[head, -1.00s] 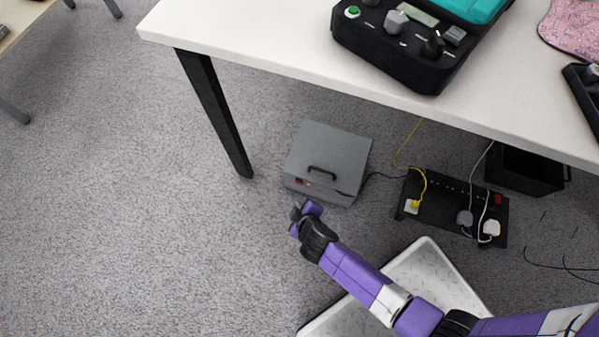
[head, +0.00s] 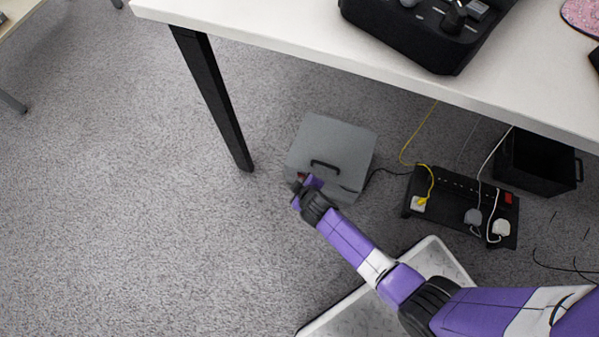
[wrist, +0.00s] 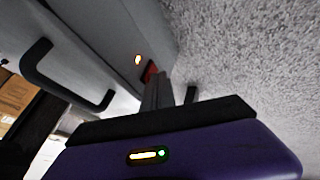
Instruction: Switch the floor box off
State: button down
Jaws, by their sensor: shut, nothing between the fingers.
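The floor box (head: 338,143) is a grey case with a black handle, on the carpet under the table. In the wrist view its grey face (wrist: 110,25) fills the upper left. My gripper (head: 299,184) is at the front left corner of the box, fingers shut and empty. In the wrist view the fingertips (wrist: 157,82) are right by the switch and hide part of it. I cannot tell whether they touch it.
A black power strip box (head: 455,207) with a red switch and several plugs and cables stands to the right. A black bin (head: 538,165) is behind it. The table leg (head: 213,95) stands left of the floor box. Open carpet (head: 120,210) lies to the left.

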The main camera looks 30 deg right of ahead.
jog(key=shift+w+d, duration=0.15)
jog(key=shift+d, duration=0.05)
jog(key=shift+r, duration=0.1)
jog(key=shift+r+p, duration=0.8)
jog(key=shift+p, duration=0.15)
